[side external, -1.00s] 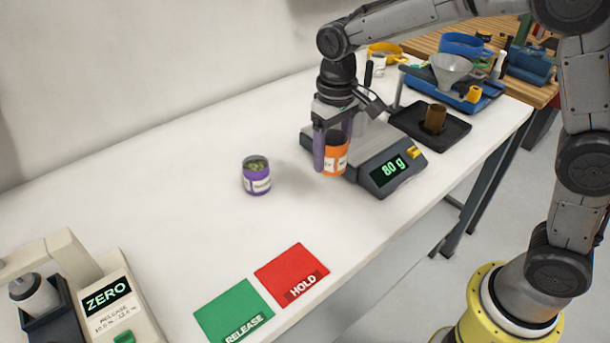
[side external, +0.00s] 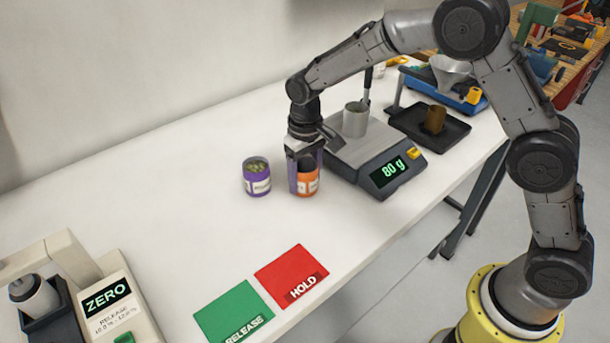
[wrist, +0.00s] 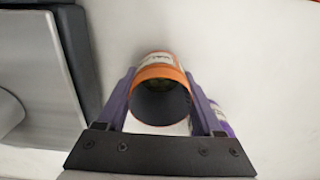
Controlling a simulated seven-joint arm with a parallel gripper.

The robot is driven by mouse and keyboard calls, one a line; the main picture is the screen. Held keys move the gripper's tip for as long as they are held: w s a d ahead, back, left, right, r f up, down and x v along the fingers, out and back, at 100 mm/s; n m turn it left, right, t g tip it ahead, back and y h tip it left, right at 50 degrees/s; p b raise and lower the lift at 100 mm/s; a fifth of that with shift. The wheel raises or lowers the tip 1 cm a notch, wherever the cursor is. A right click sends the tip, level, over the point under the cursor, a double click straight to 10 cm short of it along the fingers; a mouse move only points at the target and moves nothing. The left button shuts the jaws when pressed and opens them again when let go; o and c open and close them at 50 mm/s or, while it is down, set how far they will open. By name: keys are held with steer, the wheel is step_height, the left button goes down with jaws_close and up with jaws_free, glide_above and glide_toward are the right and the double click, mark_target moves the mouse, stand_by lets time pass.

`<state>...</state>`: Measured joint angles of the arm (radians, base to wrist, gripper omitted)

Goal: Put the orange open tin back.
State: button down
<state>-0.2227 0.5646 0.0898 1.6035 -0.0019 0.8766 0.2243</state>
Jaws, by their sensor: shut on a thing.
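The orange open tin (side external: 308,182) has a white label and stands upright at the table surface, left of the scale; I cannot tell whether it touches the table. My gripper (side external: 306,172) is shut on it, with a purple finger on each side. In the wrist view my gripper (wrist: 162,105) holds the orange tin (wrist: 160,76) between its fingers, and the tin's dark mouth faces the camera. A purple tin (side external: 257,177) with green contents stands just left of the orange one. It is partly hidden behind a finger in the wrist view (wrist: 222,120).
The scale (side external: 378,165) reads 80 g and carries a grey metal cup (side external: 355,119). A black tray (side external: 455,132) with a brown cup (side external: 435,118) lies beyond it. Green RELEASE (side external: 234,312) and red HOLD (side external: 291,277) mats lie at the front. The table's left middle is clear.

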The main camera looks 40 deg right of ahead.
steer(key=shift+f, duration=0.1)
steer(key=shift+c, duration=0.2)
jaws_free()
steer(key=s+d+r+t, duration=0.1)
steer(key=s+d+r, duration=0.15)
steer(key=r, duration=0.65)
steer(key=s+d+r, duration=0.1)
steer(key=s+r, duration=0.2)
steer(key=r, duration=0.5)
steer(key=s+d+t, duration=0.2)
steer(key=s+d, duration=0.1)
steer(key=s, duration=0.9)
steer(key=s+d+t, duration=0.2)
steer(key=s+d, duration=0.2)
steer(key=s, duration=0.8)
steer(key=shift+s+t, duration=0.3)
steer(key=shift+s, duration=0.1)
